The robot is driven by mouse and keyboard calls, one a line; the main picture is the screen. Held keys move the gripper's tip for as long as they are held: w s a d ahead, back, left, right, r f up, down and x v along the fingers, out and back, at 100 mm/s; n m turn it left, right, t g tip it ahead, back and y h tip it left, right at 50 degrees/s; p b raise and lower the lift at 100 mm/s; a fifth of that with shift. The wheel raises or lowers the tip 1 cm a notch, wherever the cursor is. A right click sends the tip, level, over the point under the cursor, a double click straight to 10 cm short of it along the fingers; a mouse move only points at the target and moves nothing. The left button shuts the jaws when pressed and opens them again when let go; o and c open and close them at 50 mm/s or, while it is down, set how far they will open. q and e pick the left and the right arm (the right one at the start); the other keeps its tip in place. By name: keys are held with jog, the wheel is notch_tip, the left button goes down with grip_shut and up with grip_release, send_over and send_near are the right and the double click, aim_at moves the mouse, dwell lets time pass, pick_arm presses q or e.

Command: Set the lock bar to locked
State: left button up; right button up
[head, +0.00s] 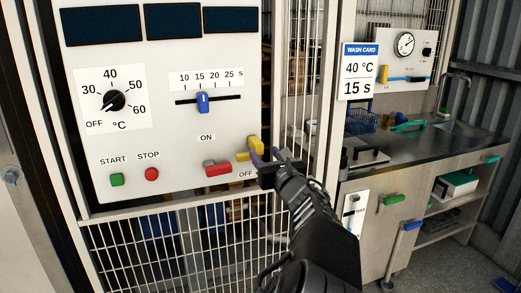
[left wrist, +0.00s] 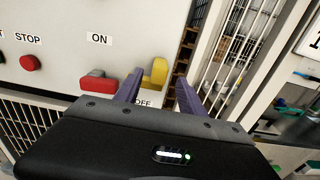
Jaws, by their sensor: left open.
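A yellow bar with a raised block, which looks like the lock bar (head: 256,143), is on the lower right edge of the white control panel. It also shows in the left wrist view (left wrist: 158,71). A red switch handle (head: 217,168) lies just left of it, between the ON and OFF labels; it also shows in the left wrist view (left wrist: 98,84). My left gripper (head: 266,153) is open at the yellow block. In the left wrist view its purple fingers (left wrist: 157,84) point to either side of the block; I cannot tell whether they touch it. My right gripper is out of view.
The panel (head: 85,185) carries a temperature dial (head: 114,100), a blue slider (head: 203,102), a green START button (head: 116,180) and a red STOP button (head: 152,174). Wire mesh (head: 150,235) stands below and beside it. A sink counter (head: 425,147) is at right.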

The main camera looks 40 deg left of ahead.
aim_at(260, 149)
pick_arm(q)
jog(key=shift+a+f, duration=0.1)
jog(key=p+x, duration=0.1)
jog(key=x, duration=0.6)
jog(key=shift+w+a+f, duration=0.1)
jog(key=shift+w+a, duration=0.15)
jog(key=shift+a, duration=0.05)
jog(key=shift+c, duration=0.4)
grip_shut()
dwell(0.9)
